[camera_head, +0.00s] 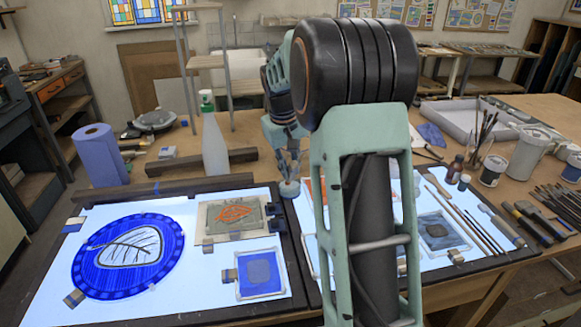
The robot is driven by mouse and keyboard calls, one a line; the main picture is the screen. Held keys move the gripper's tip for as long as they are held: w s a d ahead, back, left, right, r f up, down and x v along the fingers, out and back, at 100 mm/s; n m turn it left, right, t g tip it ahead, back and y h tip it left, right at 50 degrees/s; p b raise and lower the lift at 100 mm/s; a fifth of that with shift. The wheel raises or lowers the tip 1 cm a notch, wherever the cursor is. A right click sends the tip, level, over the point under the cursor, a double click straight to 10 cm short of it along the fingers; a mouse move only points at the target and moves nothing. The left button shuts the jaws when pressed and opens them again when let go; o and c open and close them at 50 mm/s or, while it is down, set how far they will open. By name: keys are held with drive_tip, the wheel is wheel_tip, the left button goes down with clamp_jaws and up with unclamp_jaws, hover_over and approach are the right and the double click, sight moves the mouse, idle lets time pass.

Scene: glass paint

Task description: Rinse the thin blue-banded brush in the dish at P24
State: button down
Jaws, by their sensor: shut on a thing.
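My gripper (291,165) is at the back edge of the light panels, pointing down, left of my large arm link. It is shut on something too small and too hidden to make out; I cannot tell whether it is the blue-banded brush. A small pale round thing (289,188) is right below the fingertips; I cannot tell whether it is the dish or whether anything touches it. No P24 label is readable. Several long thin brushes (468,226) lie on the right panel; their bands are too small to tell.
A blue-and-white leaf roundel (128,256) and small painted panes (262,273) lie on the left light panel. A brush jar (482,151) and white tub (529,155) stand right. My arm hides the centre.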

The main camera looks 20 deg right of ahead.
drive_tip(key=shift+s+d, duration=0.1)
drive_tip(key=shift+d, duration=0.45)
drive_tip(key=shift+a, duration=0.7)
drive_tip(key=shift+d+p, duration=0.3)
drive_tip(key=shift+d, duration=0.1)
drive_tip(key=shift+r, duration=0.1)
idle(0.3)
drive_tip(key=shift+s+a+r+p, duration=0.15)
drive_tip(key=shift+s+r+p, duration=0.2)
drive_tip(key=shift+s+r, duration=0.4)
drive_tip(key=shift+s+a+r+p, duration=0.15)
drive_tip(key=shift+s+r+p, duration=0.25)
drive_tip(key=shift+r, duration=0.6)
drive_tip(key=shift+r+p, duration=1.65)
drive_tip(key=shift+r, duration=0.55)
drive_tip(key=shift+r, duration=0.1)
